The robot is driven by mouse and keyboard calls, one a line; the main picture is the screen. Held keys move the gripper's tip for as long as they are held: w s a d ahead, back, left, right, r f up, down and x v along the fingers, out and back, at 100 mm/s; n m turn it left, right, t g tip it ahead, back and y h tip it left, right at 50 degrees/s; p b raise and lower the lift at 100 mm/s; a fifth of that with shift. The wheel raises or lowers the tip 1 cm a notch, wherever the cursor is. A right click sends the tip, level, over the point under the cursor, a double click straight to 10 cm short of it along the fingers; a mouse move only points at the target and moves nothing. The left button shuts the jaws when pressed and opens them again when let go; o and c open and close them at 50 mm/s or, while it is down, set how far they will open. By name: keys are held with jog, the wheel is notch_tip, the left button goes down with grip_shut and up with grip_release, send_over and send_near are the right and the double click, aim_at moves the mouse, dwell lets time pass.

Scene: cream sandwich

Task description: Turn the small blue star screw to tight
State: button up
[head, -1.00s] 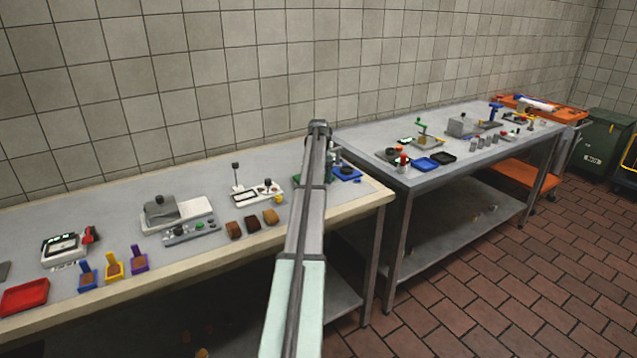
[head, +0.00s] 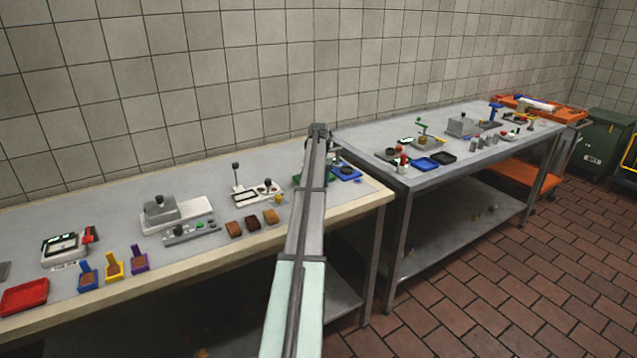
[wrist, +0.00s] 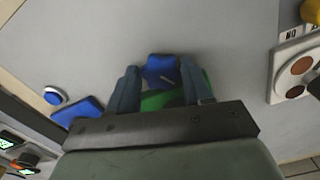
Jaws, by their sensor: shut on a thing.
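The small blue star screw (wrist: 160,66) sits between my fingertips in the wrist view, with a pale line on its top. My gripper (wrist: 158,76) is shut on it, one blue-grey finger at each side. A green part (wrist: 158,100) shows below the screw, partly hidden by my fingers and the palm. In the head view my arm covers the gripper and the screw; only a bit of the green part (head: 298,180) shows beside the arm.
A blue plate (wrist: 80,109) and a round blue-and-white knob (wrist: 54,95) lie left of my gripper in the wrist view. A white panel with brown discs (wrist: 297,68) is at the right. The grey tabletop (wrist: 100,35) ahead is clear.

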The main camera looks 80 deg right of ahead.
jog(key=shift+c, duration=0.6)
jog(key=shift+m, duration=0.7)
jog(key=o, duration=1)
jog(key=shift+o, duration=0.2)
